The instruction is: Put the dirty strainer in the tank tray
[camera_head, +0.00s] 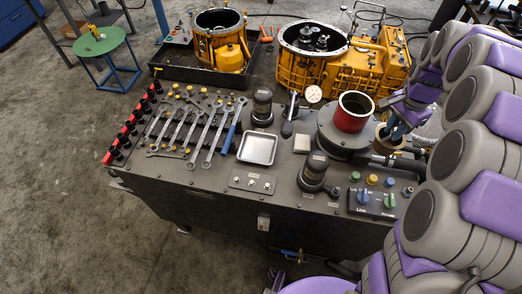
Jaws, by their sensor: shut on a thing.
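My gripper (394,128) is at the right end of the dark workbench, beside the round tank fitting. Its bluish fingers reach down into a small tan-brown, ring-shaped part (388,145), which looks like the dirty strainer, and are shut on it. The arm hides part of that area, and I cannot tell whether the part touches the bench. A red-rimmed cylinder (351,120) stands upright on the tank fitting (341,139), just left of my gripper.
Wrenches (206,132) and black sockets on a red rail (119,142) fill the bench's left side. Dark cylindrical tools (262,108) and (313,172) a second one stand near the tray. A control box (371,203) is at the front right. Yellow housings (290,72) stand behind.

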